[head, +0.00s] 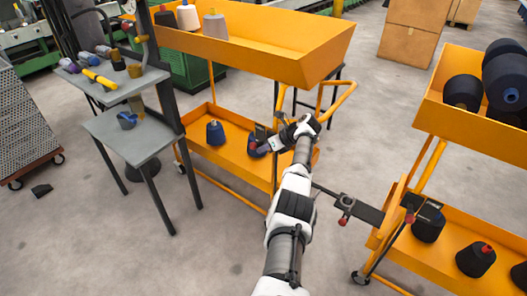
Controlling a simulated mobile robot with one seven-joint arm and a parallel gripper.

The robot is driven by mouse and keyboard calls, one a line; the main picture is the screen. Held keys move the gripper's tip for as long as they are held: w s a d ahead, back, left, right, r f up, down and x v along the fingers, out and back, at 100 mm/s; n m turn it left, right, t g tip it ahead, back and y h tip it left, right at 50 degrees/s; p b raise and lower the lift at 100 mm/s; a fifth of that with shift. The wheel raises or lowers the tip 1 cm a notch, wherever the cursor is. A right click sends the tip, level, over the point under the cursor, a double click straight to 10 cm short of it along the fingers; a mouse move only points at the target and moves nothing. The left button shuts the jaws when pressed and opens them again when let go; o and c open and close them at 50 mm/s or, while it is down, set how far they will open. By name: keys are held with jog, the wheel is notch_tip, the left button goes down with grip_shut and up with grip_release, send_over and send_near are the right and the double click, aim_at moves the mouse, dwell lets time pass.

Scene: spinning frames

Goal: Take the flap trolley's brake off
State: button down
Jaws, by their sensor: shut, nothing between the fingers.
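Two orange trolleys show in the head view, and I cannot tell for sure which is the flap trolley. The middle trolley (262,68) has an upper tray, a lower shelf and a looped handle at its right end. My gripper (268,145) is shut and empty at that trolley's right end, above the lower shelf. A small dark part is close to the fingers; contact cannot be told. The right trolley (470,135) has a dark flat plate (368,212) jutting out to its left, with a red-tipped part (345,202) on it. No brake can be clearly identified.
Yarn cones stand on both trolleys, including a blue one (215,133) on the middle trolley's lower shelf. A grey stepped table (125,133) with tools stands left. Cardboard boxes (410,28) stand behind. Bare floor lies in front and between the trolleys.

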jog(key=shift+w+r, duration=0.1)
jog(key=shift+r, duration=0.05)
jog(key=shift+d, duration=0.1)
dwell(0.5)
jog(key=s+d+r, duration=0.3)
jog(key=s+d, duration=0.1)
jog(key=d, duration=0.4)
dwell(0.5)
